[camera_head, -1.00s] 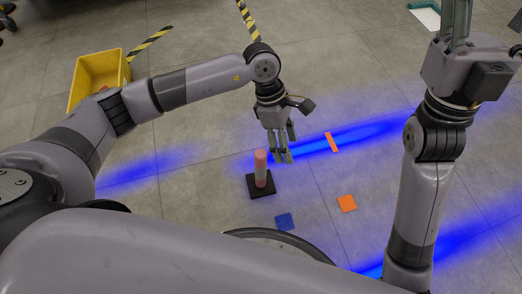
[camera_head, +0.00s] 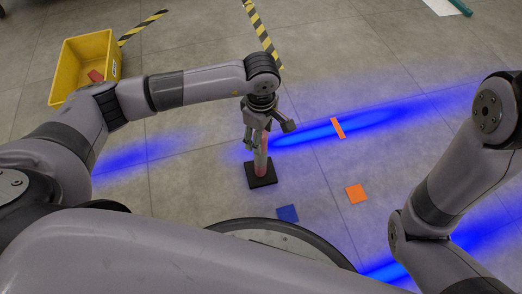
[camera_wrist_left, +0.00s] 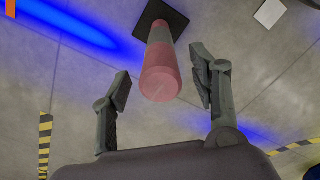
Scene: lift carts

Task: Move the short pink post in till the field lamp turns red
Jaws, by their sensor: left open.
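The short pink post (camera_head: 261,167) has a pale band and stands upright on a square black base (camera_head: 261,180) on the floor. My left gripper (camera_head: 257,142) is at the post's upper part in the head view and partly hides it. In the left wrist view the post (camera_wrist_left: 161,68) stands between the two spread fingers of the left gripper (camera_wrist_left: 163,74), with gaps on both sides. The left gripper is open. My right gripper is outside the frames. Blue light (camera_head: 350,129) lies in bands on the floor; I see no red light.
An orange strip (camera_head: 338,128) lies in the blue band. A blue square (camera_head: 287,213) and an orange square (camera_head: 356,193) lie on the floor near the post. A yellow crate (camera_head: 83,68) stands at the back left. Striped tape (camera_head: 262,33) marks the floor behind.

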